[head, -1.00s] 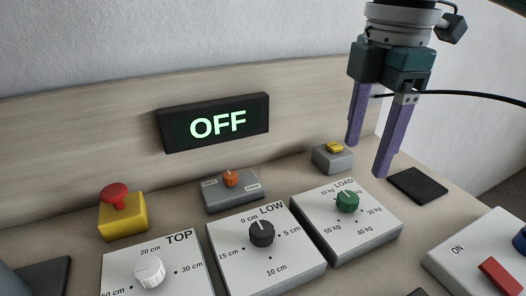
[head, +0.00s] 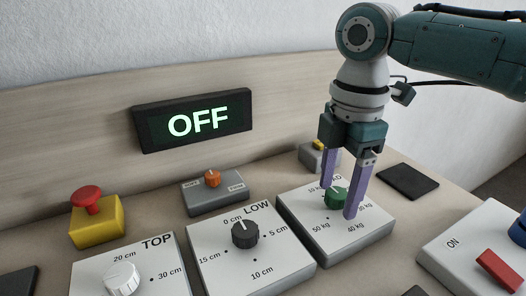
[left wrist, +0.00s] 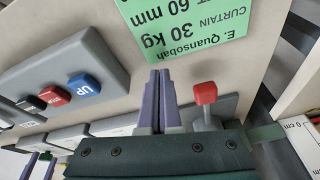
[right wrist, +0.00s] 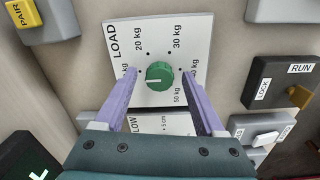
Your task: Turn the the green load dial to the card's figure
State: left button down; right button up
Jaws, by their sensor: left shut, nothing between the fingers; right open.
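The green load dial (head: 335,196) sits on a white plate marked LOAD (head: 368,236). In the right wrist view the green dial (right wrist: 160,75) has a white pointer line towards the left finger, where a label is partly covered. The 20, 30 and 50 kg labels are readable there. My right gripper (head: 338,202) is open, its purple fingers on either side of the dial; contact cannot be told. My left gripper (left wrist: 158,80) is shut and empty near the card.
The LOW dial (head: 245,234) and TOP dial (head: 122,279) stand left of the load plate. A display (head: 194,121) reads OFF. A red emergency button (head: 87,199), an orange-knob switch (head: 213,179) and a red rocker (head: 498,269) are nearby. A dark pad (head: 408,181) lies right.

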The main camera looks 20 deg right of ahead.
grip_shut()
pick_arm(q)
jog(key=shift+d, duration=0.1)
dwell(0.4)
jog(key=shift+r, duration=0.15)
pick_arm(e)
jog(key=shift+r, duration=0.1)
